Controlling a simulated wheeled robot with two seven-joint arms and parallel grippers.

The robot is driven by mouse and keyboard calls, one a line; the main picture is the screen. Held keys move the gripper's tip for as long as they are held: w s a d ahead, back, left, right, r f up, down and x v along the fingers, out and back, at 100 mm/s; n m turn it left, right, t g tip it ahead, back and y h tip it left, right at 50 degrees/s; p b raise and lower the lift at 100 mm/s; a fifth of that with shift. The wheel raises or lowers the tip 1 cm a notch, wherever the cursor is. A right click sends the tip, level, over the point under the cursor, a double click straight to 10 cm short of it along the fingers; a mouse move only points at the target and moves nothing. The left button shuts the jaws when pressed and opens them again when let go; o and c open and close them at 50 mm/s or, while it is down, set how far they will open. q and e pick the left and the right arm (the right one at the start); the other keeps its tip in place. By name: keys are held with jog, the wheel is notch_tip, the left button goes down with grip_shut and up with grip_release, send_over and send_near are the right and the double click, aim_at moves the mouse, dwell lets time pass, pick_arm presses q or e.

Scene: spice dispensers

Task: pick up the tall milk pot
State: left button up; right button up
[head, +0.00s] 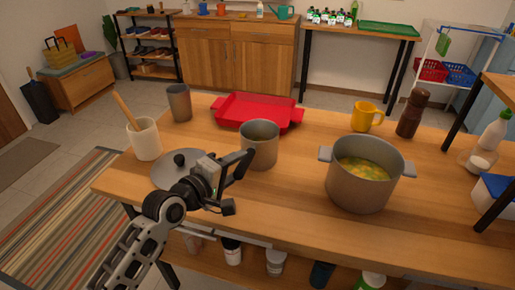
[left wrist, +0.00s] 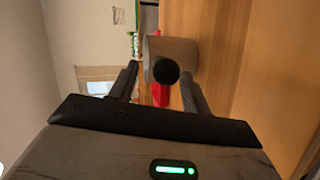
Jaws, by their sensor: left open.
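A grey metal pot (head: 259,144) stands upright on the wooden table, in front of the red tray. A narrower grey vessel (head: 179,102) stands further back on the left; I cannot tell for sure which is the tall milk pot. My left gripper (head: 240,182) is open and empty, just in front and left of the nearer pot. In the left wrist view, that pot (left wrist: 183,52) lies ahead, and a round black handle end (left wrist: 166,71) shows between the open fingers. In the head view the gripper hides this handle. My right gripper is out of view.
A grey lid (head: 170,168) lies beside my left wrist. A white crock (head: 145,139) with a wooden utensil stands left. A large soup pot (head: 361,187) stands right, with a yellow mug (head: 366,116) and brown grinder (head: 411,114) behind. The red tray (head: 257,107) is behind the nearer pot.

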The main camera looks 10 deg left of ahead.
pick_arm(q)
jog(key=shift+x, duration=1.4)
jog(key=shift+a, duration=0.1)
grip_shut()
jog(key=shift+r, duration=0.15)
jog(key=shift+r, duration=0.15)
